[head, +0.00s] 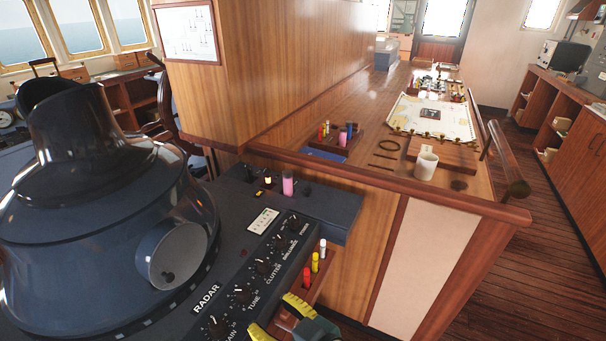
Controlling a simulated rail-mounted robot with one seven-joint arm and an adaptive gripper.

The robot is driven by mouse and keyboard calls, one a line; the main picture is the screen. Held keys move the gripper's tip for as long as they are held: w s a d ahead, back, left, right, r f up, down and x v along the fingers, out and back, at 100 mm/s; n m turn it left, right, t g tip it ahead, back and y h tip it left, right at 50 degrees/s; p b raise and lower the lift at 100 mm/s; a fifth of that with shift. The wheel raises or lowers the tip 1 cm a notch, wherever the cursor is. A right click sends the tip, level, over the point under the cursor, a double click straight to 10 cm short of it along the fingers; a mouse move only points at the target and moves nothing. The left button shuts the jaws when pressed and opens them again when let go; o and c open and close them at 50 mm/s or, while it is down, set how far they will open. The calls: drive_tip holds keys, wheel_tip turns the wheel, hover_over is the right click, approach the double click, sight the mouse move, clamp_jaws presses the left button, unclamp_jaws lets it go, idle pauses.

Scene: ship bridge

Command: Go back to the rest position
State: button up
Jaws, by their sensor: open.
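My gripper (270,312) shows at the bottom edge of the head view, partly cut off by the frame. Its two yellow fingers stand apart with a gap between them, and I see nothing held in it. It is in front of the radar console's (232,262) right side, near a small wooden holder with red, yellow and white markers (315,262). Most of my arm is out of view, so its full pose cannot be told.
The dark radar housing (95,200) fills the left. A wooden counter (340,172) carries a white mug (426,165), a chart (435,118), a marker holder (338,136) and a pink cylinder (288,184) stands on the console. Plank floor (535,215) is clear at right.

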drive_tip(key=w+d+r+m+t+h+p, duration=0.15)
drive_tip(key=r+t, duration=0.25)
drive_tip(key=r, duration=0.4)
drive_tip(key=w+d+r+m+t+h, duration=0.1)
drive_tip(key=d+r+t+h, duration=0.15)
drive_tip(key=r, duration=0.55)
drive_tip(key=s+d+r+m+t+h, duration=0.7)
drive_tip(key=d+r, duration=0.3)
drive_tip(key=r, duration=0.2)
drive_tip(key=shift+s+d+r+m, duration=0.2)
drive_tip(key=shift+s+r+m, duration=0.3)
drive_tip(key=shift+s, duration=0.3)
drive_tip(key=shift+f, duration=0.15)
